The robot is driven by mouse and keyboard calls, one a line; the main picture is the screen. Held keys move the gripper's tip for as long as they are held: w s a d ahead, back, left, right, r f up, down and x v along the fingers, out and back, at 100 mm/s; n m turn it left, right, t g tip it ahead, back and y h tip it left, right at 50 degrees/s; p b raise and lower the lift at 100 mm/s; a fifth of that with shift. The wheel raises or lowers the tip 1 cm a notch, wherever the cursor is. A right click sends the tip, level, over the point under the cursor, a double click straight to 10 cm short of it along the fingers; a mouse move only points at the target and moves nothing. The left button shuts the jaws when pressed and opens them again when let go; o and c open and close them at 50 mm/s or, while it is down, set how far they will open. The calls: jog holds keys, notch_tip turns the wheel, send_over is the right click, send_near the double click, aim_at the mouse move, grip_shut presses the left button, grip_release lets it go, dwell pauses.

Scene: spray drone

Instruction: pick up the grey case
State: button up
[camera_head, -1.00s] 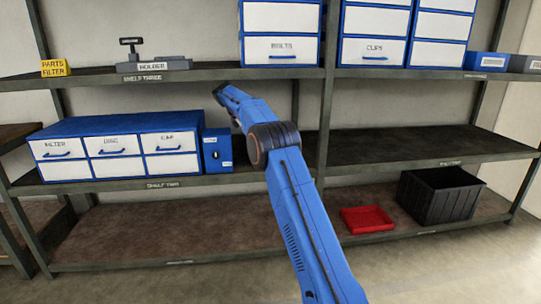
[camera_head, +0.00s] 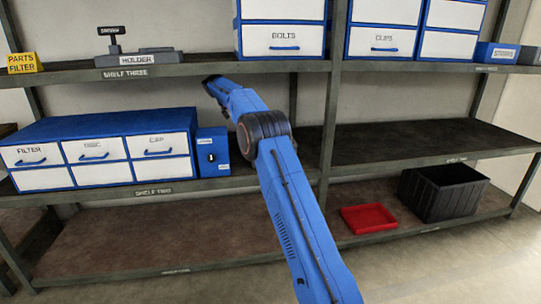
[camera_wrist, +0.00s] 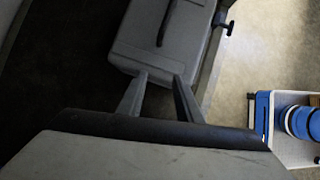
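The grey case (camera_wrist: 165,42) shows at the top middle of the wrist view, with a dark handle on its upper face. It rests on or over a dark surface, and its top end is cut off by the frame. My gripper (camera_wrist: 160,78) is open, its two fingers apart with the tips at the near edge of the case. I cannot tell whether they touch it. The head view shows my blue arm reaching toward the shelves, but neither the fingers nor the grey case can be made out there.
In the head view, a blue drawer unit (camera_head: 92,126) and a small blue box (camera_head: 212,153) stand on shelf two. A red tray (camera_head: 368,219) and black crate (camera_head: 443,193) sit on the bottom shelf. The wrist view shows a blue-and-white item (camera_wrist: 302,122) at right.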

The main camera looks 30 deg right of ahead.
jog(key=d, duration=0.7)
jog(key=s+d, duration=0.1)
jog(key=d, duration=0.3)
jog(key=shift+d, duration=0.1)
jog(key=shift+d+f, duration=0.1)
jog(key=shift+f, duration=0.45)
grip_shut()
jog(key=shift+r, duration=0.1)
dwell(0.7)
